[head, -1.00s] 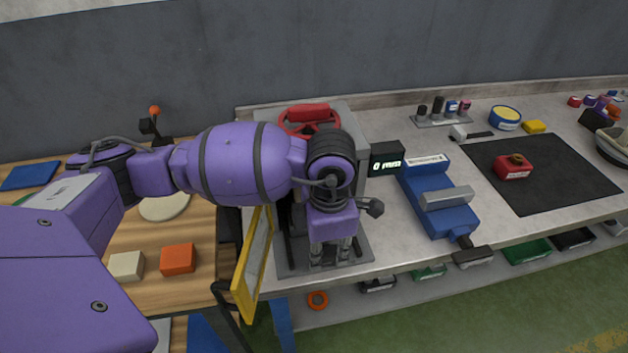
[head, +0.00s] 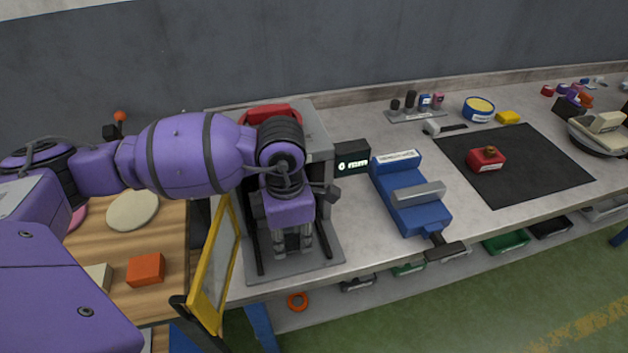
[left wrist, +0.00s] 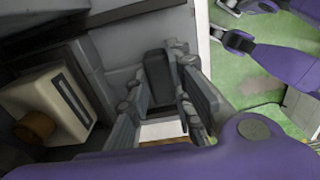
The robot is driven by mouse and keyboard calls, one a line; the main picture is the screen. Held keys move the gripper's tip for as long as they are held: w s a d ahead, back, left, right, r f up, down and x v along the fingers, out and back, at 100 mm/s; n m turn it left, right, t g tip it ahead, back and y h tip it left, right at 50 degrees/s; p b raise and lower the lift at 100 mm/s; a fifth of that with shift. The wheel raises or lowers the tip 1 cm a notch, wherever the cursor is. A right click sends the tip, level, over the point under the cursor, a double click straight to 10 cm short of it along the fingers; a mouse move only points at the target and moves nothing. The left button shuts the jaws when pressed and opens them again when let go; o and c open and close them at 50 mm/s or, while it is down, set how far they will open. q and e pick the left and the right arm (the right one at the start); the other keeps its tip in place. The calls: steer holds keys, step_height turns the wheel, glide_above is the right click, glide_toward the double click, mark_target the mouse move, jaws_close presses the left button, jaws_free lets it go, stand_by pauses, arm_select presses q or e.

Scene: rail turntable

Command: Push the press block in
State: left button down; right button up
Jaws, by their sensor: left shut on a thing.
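My left gripper (head: 293,247) points down over the grey base of the press (head: 318,258), in front of its upright frame. In the left wrist view its fingers (left wrist: 158,95) stand on both sides of a dark grey block (left wrist: 157,68), and the gripper is shut on it. This looks like the press block, but its label and full shape are hidden. A pale piece (left wrist: 162,130) shows between the fingers. A red part (head: 270,113) tops the press. The yellow-framed guard (head: 212,265) stands open at the left.
A small display (head: 352,158) stands right of the press. A blue vise-like fixture (head: 408,195) lies beyond it. A red block (head: 486,159) sits on a black mat (head: 520,180). An orange block (head: 146,269) lies on the wooden table. A beige knobbed part (left wrist: 50,105) is beside my fingers.

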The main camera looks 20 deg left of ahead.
arm_select(q)
steer(key=c, duration=1.7)
jaws_free()
steer(key=shift+w+a+r, duration=0.15)
steer(key=shift+w, duration=0.15)
steer(key=shift+c, duration=0.2)
steer(key=shift+o, duration=0.9)
step_height(320, 180, up, 12)
